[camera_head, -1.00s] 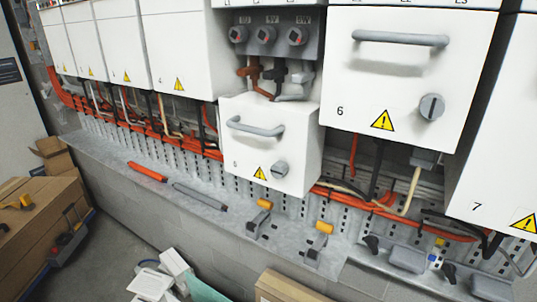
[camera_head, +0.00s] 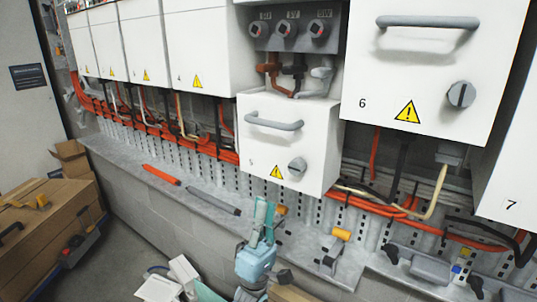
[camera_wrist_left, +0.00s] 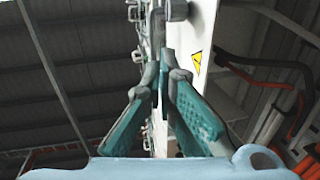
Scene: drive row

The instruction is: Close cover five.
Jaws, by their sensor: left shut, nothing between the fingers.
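Cover five (camera_head: 288,145) is a small white box front with a grey bar handle (camera_head: 273,121), a round grey knob (camera_head: 297,167) and a yellow warning triangle. It hangs lower than the neighbouring covers. The row of terminals (camera_head: 287,30) above it is exposed. My left gripper (camera_head: 264,207) is teal, points upward and stands below and in front of the cover, apart from it in the head view. It is shut and empty. In the left wrist view its fingers (camera_wrist_left: 165,62) meet beside a white panel with a warning triangle (camera_wrist_left: 197,63). My right gripper is not in view.
Cover six (camera_head: 440,65) is up at the right, cover seven (camera_head: 510,170) beyond it. More white covers (camera_head: 205,50) line the left. Cables run beneath. A grey ledge (camera_head: 190,190) carries an orange and a grey rod and clamps with yellow-orange handles (camera_head: 342,234). Cardboard boxes stand left.

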